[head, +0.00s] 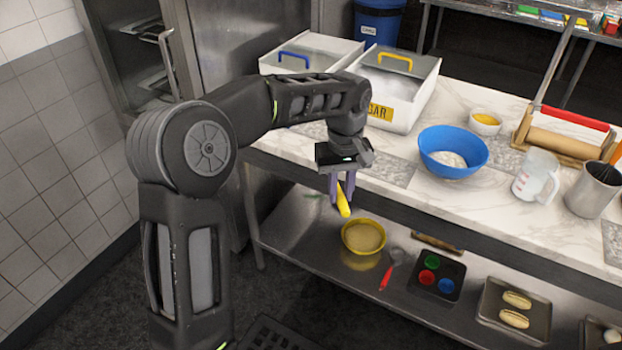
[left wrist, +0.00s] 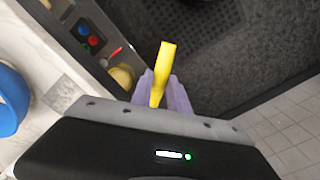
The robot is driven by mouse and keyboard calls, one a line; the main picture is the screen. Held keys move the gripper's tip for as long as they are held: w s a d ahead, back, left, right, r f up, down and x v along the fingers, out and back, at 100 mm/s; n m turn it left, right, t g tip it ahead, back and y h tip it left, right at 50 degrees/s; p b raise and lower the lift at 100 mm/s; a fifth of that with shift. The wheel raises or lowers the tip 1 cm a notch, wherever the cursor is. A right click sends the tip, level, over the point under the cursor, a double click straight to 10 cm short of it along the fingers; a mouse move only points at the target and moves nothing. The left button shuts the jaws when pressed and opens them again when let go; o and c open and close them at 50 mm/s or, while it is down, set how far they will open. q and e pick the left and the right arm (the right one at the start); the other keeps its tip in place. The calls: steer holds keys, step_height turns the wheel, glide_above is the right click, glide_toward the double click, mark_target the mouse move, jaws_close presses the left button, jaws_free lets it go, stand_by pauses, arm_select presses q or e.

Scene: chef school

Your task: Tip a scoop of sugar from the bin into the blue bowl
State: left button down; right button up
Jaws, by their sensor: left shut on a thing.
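My left gripper (head: 342,192) is shut on a yellow handle-like piece (head: 343,203), the scoop by its look. The gripper hangs in front of the counter edge. In the left wrist view the yellow piece (left wrist: 163,72) stands out between the purple fingers (left wrist: 162,95); no scoop bowl or sugar on it can be made out. The sugar bin (head: 397,122) has a yellow lid handle and a label partly hidden by my arm. The blue bowl (head: 452,165) stands on the counter to the right, with white stuff inside. It shows partly in the left wrist view (left wrist: 10,100). My right gripper is not in view.
A second bin (head: 312,48) with a blue handle stands left of the sugar bin. A small orange-filled bowl (head: 486,123), a measuring jug (head: 537,176) and a metal pot (head: 593,189) are on the counter.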

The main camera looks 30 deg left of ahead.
arm_select(q)
steer(key=d+f+m, duration=0.2)
steer(key=d+m, duration=0.2)
steer(key=d, duration=0.5)
steer(key=d+f+m, duration=0.3)
steer(key=d+m, duration=0.1)
steer(key=d, duration=0.6)
steer(key=shift+s+d, duration=0.25)
steer(key=shift+s, duration=0.2)
steer(key=shift+f, duration=0.1)
